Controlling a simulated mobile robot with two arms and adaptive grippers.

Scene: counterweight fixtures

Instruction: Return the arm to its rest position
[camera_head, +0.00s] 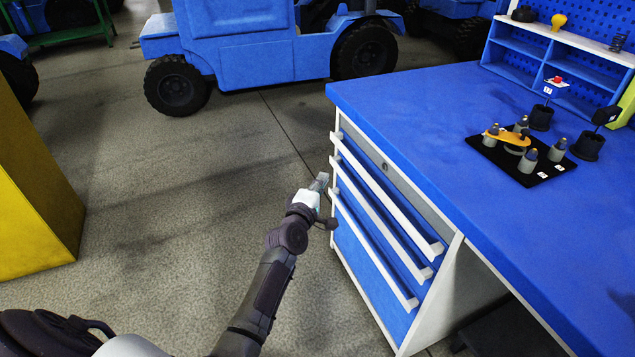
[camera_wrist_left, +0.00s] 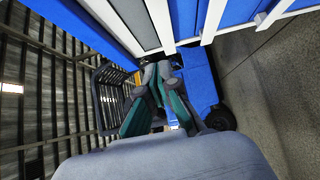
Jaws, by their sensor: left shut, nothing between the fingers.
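My left gripper (camera_head: 319,183) is in the head view, at the end of my dark left arm, which comes up from the bottom. It is shut and empty. It is in front of the drawer side of the blue workbench (camera_head: 420,95), near the drawer handles; I cannot tell whether it touches them. In the left wrist view the gripper (camera_wrist_left: 160,85) shows its dark fingers with green pads, with nothing held between them. My right gripper is not in view.
A black tray (camera_head: 484,158) with several grey weights and an orange plate is on the workbench. A blue shelf (camera_head: 517,61) stands behind it. A blue vehicle (camera_head: 240,50) is at the back. A yellow cabinet (camera_head: 30,190) is at left. The floor between is clear.

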